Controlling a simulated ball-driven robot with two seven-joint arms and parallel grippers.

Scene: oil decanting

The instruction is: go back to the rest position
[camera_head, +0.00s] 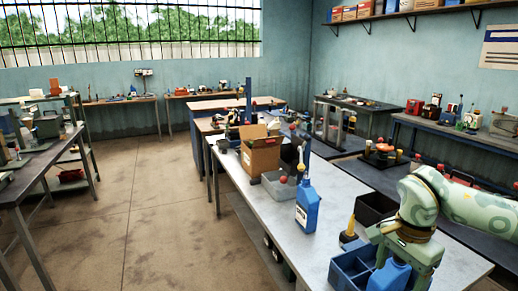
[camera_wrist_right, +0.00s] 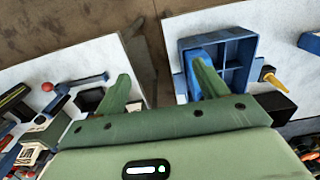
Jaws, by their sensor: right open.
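My right gripper (camera_head: 400,262) is above the near right part of the workbench, by the blue divided crate (camera_head: 347,272). In the right wrist view its two fingers (camera_wrist_right: 160,88) are wide apart with nothing between them. A blue jug (camera_head: 390,277) is in the crate, partly hidden by the gripper; in that wrist view it shows behind one finger (camera_wrist_right: 195,58). Another blue jug (camera_head: 307,208) with a white label stands upright on the bench, left of the crate. My left gripper is in neither view.
A black bin (camera_head: 372,207) and a yellow-spouted can (camera_head: 349,233) stand by the crate. A cardboard box (camera_head: 259,156) and a grey bin (camera_head: 272,186) stand farther back on the bench. Bare bench top (camera_head: 245,195) shows at the left edge, with open floor (camera_head: 130,205) beyond.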

